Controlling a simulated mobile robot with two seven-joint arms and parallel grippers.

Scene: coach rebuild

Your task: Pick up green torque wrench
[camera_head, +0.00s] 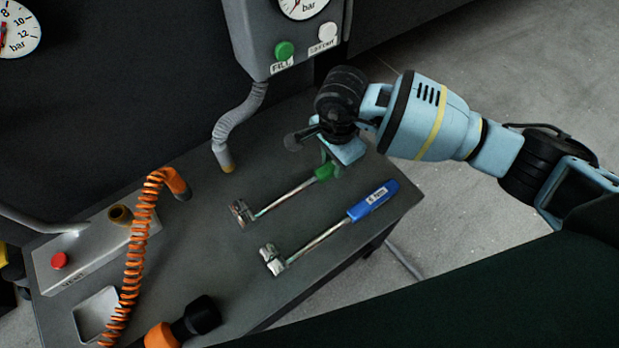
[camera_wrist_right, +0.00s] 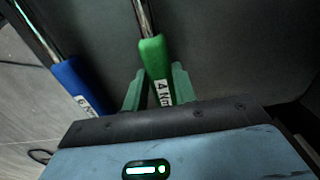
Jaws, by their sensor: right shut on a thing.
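The green torque wrench (camera_head: 285,199) lies on the grey bench top, its metal head toward the left and its green handle toward my right gripper (camera_head: 331,165). In the right wrist view, the green handle (camera_wrist_right: 155,68), with a white label reading 4 Nm, sits between the green fingertips of my right gripper (camera_wrist_right: 158,88). The right gripper is shut on that handle; its body hides the handle's end. A blue-handled torque wrench (camera_head: 372,199) lies beside it, nearer the bench's front edge, and shows left of the fingers in the right wrist view (camera_wrist_right: 77,84). My left gripper is not in view.
A grey box with a green button (camera_head: 284,50) and a gauge stands behind the gripper. An orange coiled hose (camera_head: 137,255), a box with a red button (camera_head: 60,260) and a square tray (camera_head: 97,314) occupy the left side.

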